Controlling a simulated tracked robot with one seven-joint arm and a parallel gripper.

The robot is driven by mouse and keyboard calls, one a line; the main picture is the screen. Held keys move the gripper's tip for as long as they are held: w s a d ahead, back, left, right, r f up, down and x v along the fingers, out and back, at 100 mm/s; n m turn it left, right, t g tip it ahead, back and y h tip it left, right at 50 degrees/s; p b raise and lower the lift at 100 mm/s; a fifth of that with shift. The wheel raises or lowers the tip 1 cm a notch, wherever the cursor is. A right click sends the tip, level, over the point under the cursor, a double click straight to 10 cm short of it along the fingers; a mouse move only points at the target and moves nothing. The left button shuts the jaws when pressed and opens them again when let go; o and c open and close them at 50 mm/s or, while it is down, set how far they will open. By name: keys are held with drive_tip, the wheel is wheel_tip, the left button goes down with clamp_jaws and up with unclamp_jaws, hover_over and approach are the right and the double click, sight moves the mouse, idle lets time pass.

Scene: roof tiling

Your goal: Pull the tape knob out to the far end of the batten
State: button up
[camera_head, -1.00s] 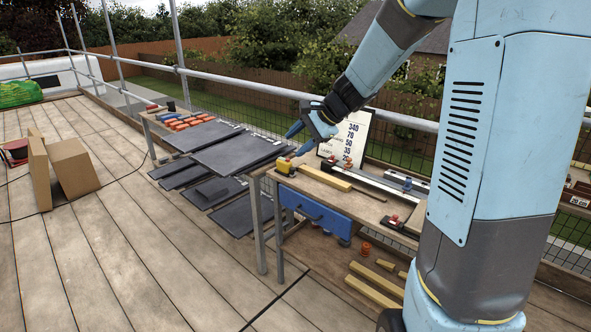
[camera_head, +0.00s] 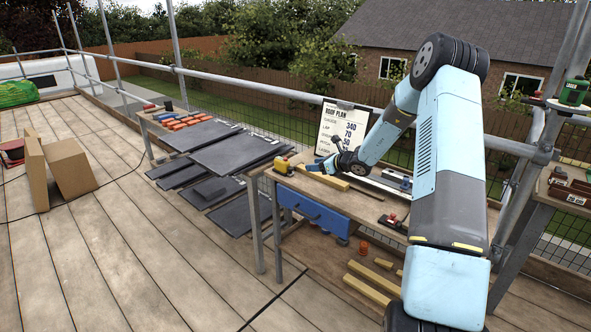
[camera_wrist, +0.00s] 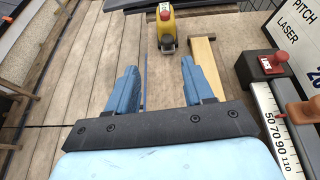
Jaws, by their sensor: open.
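A yellow tape measure (camera_head: 284,166) with a red top sits at the left end of the pale wooden batten (camera_head: 336,184) on the bench. The tape measure (camera_wrist: 166,26) is at the top middle of the wrist view. A small dark grey piece (camera_wrist: 168,46) shows at its near end; I cannot tell for sure that this is the tape knob. The batten (camera_wrist: 206,66) runs toward me there, partly hidden by a finger. My gripper (camera_wrist: 158,72) is open and empty, its blue fingers short of the tape measure. In the head view my gripper (camera_head: 314,166) is low over the batten.
The roof plan board (camera_head: 340,130) stands behind the bench. Slates (camera_head: 236,150) lie left of the bench.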

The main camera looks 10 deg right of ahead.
sight(292, 168)
drive_tip(key=shift+w+d+f+m, duration=0.2)
drive_tip(key=shift+f, duration=0.15)
drive_tip(key=shift+w+d+f+m, duration=0.15)
drive_tip(key=shift+f+m, duration=0.05)
drive_tip(key=shift+f, duration=0.15)
drive_tip(key=x, duration=1.3)
drive_tip(key=shift+w, duration=0.35)
clamp_jaws()
unclamp_jaws()
drive_tip(key=shift+s, duration=0.1)
drive_tip(key=v, duration=1.3)
drive_tip(key=shift+s+d, duration=0.1)
drive_tip(key=shift+s, duration=0.2)
